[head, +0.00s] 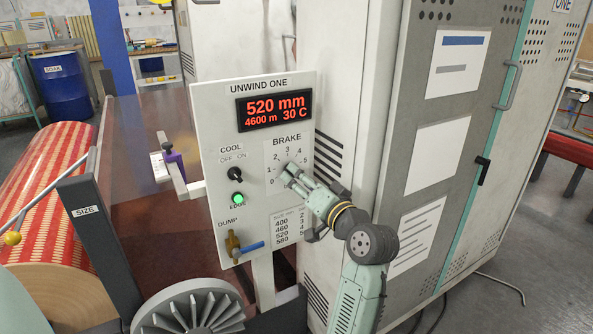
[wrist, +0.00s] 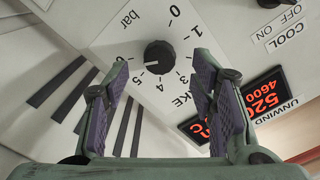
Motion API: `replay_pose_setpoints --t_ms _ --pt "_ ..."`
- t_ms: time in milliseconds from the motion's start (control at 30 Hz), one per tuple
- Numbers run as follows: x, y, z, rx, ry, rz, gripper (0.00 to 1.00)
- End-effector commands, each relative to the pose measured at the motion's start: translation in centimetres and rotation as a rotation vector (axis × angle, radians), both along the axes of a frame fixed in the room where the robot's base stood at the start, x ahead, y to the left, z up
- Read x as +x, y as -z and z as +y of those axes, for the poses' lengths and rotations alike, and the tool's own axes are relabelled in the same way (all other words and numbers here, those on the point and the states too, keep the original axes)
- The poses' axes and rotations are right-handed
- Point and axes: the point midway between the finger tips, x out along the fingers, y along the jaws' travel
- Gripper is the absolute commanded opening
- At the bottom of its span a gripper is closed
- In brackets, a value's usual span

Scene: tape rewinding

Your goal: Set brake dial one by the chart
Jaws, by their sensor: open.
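In the head view my gripper (head: 288,172) covers the dial. The chart (head: 290,228) lists 400, 460, 520 and 580; its bar column is too small to pair surely. The display (head: 274,110) reads 520 mm, 4600 m, 30 C.
On the panel's left are the cool switch (head: 234,173), the lit green edge button (head: 238,199) and the dump valve with a blue lever (head: 248,248). A grey cabinet (head: 430,150) stands close on the right. A striped roll (head: 40,185) lies at the left.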

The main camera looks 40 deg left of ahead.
Motion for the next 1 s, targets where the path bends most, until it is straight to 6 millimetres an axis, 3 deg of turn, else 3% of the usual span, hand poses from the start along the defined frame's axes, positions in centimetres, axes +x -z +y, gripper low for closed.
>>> replay_pose_setpoints --t_ms 233,633,1000 --pt "1.3 -0.1 3.1 0.001 -0.001 0.0 0.51" --pt "1.5 0.0 3.7 0.001 0.001 -0.002 0.5" --pt "1.5 0.0 3.7 0.001 0.001 -0.002 0.26"
